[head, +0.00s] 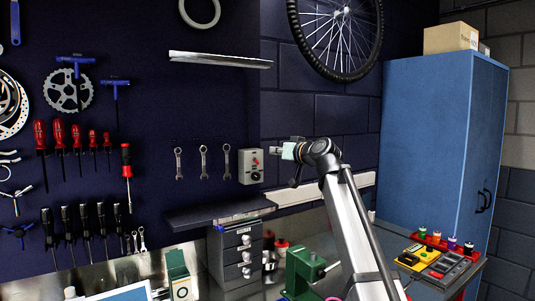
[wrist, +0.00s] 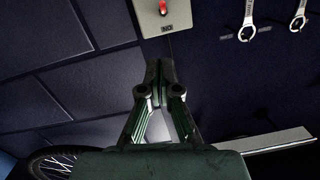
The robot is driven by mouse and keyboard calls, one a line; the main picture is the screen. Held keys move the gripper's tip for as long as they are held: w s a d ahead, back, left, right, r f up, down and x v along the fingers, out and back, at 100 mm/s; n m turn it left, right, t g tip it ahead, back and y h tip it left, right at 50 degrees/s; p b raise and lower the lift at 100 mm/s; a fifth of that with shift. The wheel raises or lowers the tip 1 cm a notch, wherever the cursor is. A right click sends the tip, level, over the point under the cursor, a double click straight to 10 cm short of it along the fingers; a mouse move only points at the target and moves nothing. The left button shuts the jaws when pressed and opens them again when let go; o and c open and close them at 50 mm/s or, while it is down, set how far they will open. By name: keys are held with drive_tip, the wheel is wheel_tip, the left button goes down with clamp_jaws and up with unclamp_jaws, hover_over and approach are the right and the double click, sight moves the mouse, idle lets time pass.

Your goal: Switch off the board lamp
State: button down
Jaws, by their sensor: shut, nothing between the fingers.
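A small pale switch box (head: 249,167) is fixed to the dark board, right of the hanging spanners. It has a red control and a dark round part below it. In the wrist view the box (wrist: 178,16) is at the top edge, partly cut off, with its red toggle (wrist: 163,8) and a small label visible. A long pale bar (head: 220,60), perhaps the board lamp, is mounted higher on the board; whether it is lit I cannot tell. My gripper (head: 275,150) is shut and empty, just right of the box. In the wrist view its fingertips (wrist: 159,66) appear apart from the box.
Spanners (head: 203,162) hang left of the box. A dark shelf (head: 218,210) juts out below it, above a drawer unit (head: 235,255). A bike wheel (head: 338,35) hangs above right. A blue cabinet (head: 430,140) stands at right. Wall around my gripper looks clear.

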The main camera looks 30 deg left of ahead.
drive_tip(key=d, duration=0.1)
drive_tip(key=s+d, duration=0.1)
drive_tip(key=d, duration=0.1)
drive_tip(key=s+d+f, duration=0.1)
drive_tip(key=shift+d+b, duration=0.3)
drive_tip(key=shift+d, duration=0.05)
